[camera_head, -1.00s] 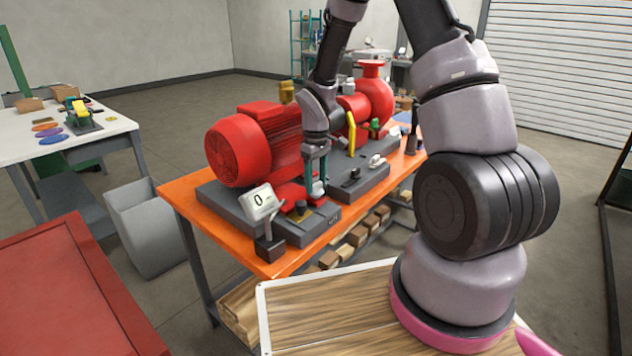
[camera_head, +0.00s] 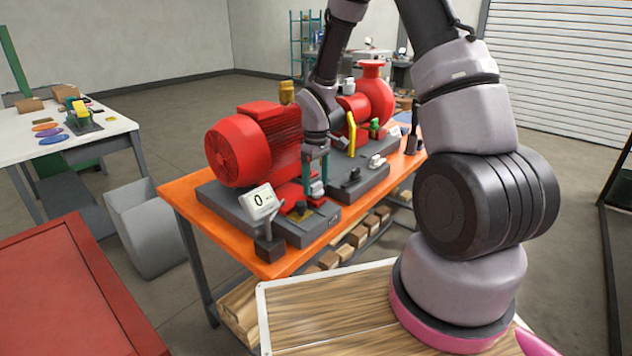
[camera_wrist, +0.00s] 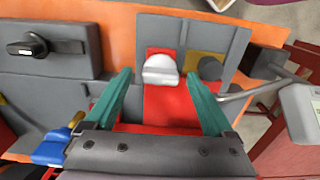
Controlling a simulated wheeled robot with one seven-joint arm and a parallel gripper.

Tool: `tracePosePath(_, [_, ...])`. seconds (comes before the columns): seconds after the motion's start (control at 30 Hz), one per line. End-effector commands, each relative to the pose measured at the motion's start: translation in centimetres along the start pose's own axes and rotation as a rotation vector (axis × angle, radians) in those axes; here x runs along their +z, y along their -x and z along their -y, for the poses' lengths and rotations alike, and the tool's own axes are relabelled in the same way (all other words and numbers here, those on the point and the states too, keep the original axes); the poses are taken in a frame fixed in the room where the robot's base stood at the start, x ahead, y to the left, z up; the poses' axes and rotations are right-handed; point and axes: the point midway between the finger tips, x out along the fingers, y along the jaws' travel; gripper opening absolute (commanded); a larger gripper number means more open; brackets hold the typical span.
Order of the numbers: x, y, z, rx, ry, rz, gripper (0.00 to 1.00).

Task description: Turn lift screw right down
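A pale grey-white knob (camera_wrist: 161,68), which looks like the lift screw's head, stands over a red foot (camera_wrist: 165,105) on the grey skid. It also shows in the head view (camera_head: 317,188), low beside the red motor (camera_head: 250,145). My gripper (camera_wrist: 158,80) has its two green fingers spread, one on each side of the knob, with gaps visible in the wrist view. In the head view my gripper (camera_head: 316,172) points down over the knob. Whether the fingertips reach down to the knob's height is hard to tell. The screw's shaft is hidden.
A display (camera_head: 261,202) reading 0 stands on a post at the front corner of the orange bench (camera_head: 190,208). A dark round knob (camera_wrist: 209,68) sits close right of the pale knob. A black rotary switch (camera_wrist: 28,45) and a blue part (camera_wrist: 50,150) lie left.

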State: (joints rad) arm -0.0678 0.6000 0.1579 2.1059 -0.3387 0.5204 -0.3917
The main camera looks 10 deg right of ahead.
Motion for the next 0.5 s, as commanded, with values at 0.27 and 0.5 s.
tracePosePath(0.27, [-0.1, 3.3, -0.1, 0.003, -0.001, -0.005, 0.88])
tracePosePath(0.5, [-0.1, 8.1, -0.1, 0.003, -0.001, -0.005, 0.88])
